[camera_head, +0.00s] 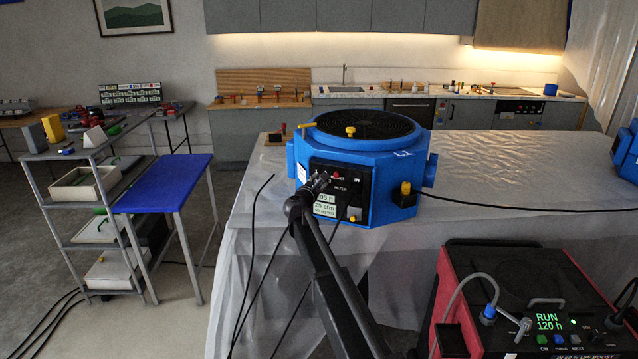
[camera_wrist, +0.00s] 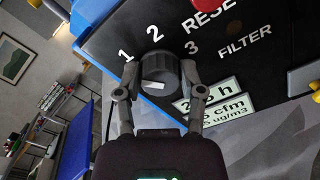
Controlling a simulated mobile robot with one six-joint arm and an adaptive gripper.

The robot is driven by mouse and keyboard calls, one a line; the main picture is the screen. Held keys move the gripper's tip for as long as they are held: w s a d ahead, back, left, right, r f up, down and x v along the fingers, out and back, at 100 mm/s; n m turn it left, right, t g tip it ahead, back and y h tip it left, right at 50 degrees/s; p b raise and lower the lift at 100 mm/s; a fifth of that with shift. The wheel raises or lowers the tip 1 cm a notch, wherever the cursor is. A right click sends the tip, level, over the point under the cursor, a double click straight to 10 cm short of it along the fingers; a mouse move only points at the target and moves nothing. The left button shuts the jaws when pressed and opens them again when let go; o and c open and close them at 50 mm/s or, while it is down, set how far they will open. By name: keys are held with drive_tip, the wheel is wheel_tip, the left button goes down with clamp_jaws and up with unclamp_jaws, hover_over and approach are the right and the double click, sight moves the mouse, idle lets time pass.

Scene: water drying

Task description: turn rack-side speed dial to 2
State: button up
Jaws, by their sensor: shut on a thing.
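The rack-side blue machine (camera_head: 375,165) stands on the plastic-covered table, its black control panel (camera_head: 330,180) facing me. In the wrist view the dark round speed dial (camera_wrist: 160,73) sits on that panel, with white numerals 1, 2 and 3 around it. My gripper (camera_wrist: 159,75) has one finger on each side of the dial and is shut on it. A small pale patch shows on the dial's near side; I cannot tell clearly which number the dial points at. In the head view my gripper (camera_head: 318,187) reaches the panel and hides the dial.
A red button (camera_wrist: 208,5) sits near the dial on the panel. A red unit (camera_head: 520,310) reading RUN 120 h stands at the lower right. Black cables hang by the table front.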

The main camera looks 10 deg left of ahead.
drive_tip(key=m, duration=0.7)
drive_tip(key=shift+w, duration=0.1)
drive_tip(key=m, duration=0.7)
drive_tip(key=shift+f, duration=0.15)
drive_tip(key=o, duration=1.2)
drive_tip(key=shift+c, duration=0.2)
drive_tip(key=s+a, duration=0.1)
drive_tip(key=s, duration=1.1)
drive_tip(key=shift+a, duration=0.4)
